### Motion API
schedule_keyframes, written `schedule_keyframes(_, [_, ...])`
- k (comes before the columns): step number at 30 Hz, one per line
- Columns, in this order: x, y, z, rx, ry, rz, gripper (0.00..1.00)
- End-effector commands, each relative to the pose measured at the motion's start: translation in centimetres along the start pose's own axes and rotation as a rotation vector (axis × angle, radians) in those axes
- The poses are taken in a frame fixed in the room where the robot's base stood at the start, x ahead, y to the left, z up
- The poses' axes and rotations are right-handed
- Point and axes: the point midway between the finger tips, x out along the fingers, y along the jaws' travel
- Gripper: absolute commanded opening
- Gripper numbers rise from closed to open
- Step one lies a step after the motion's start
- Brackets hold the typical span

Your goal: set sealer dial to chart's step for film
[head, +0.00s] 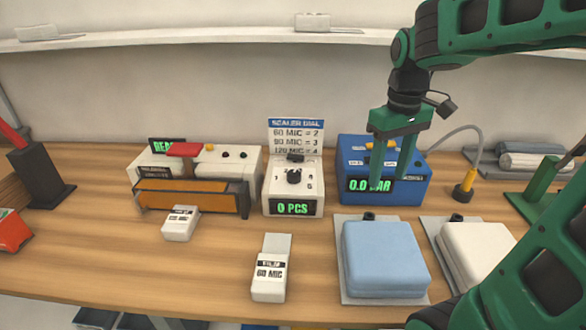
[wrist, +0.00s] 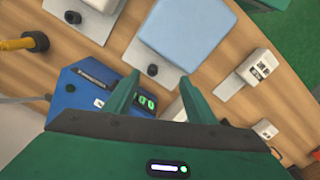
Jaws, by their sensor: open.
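The sealer dial (head: 294,176) is a black knob on a white box (head: 293,197) with marks around it; its pointer setting is too small to read. The box's display reads "0 PCS". The chart (head: 296,137) above it reads 60 MIC = 2, 90 MIC = 3, 120 MIC = 4. A white film gauge (head: 270,274) at the front reads "60 MIC" and also shows in the wrist view (wrist: 257,68). My gripper (head: 391,178) is open and empty, in front of or above the blue pump box (head: 352,150), right of the dial. In the wrist view its fingers (wrist: 158,88) are apart; I cannot make out the dial there.
The sealer (head: 190,198) with an orange bar and red handle stands left of the dial box. A small white device (head: 181,223) sits before it. A blue mattress (head: 384,257) and a white one (head: 478,250) lie at the front right. A hose stands beside the pump box.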

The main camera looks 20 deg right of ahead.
Motion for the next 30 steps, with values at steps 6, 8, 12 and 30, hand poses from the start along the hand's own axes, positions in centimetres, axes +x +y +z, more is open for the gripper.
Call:
schedule_keyframes(6, [-1.4, -3.6, -8.6, -0.337, -0.001, 0.002, 0.51])
schedule_keyframes(8, [-1.6, -4.9, -10.7, -0.429, -0.002, 0.001, 0.51])
schedule_keyframes(12, [-1.9, -8.2, -15.4, -0.639, 0.000, 0.000, 0.51])
schedule_keyframes(30, [0.5, -13.5, -20.9, -0.928, -0.001, -0.007, 0.51])
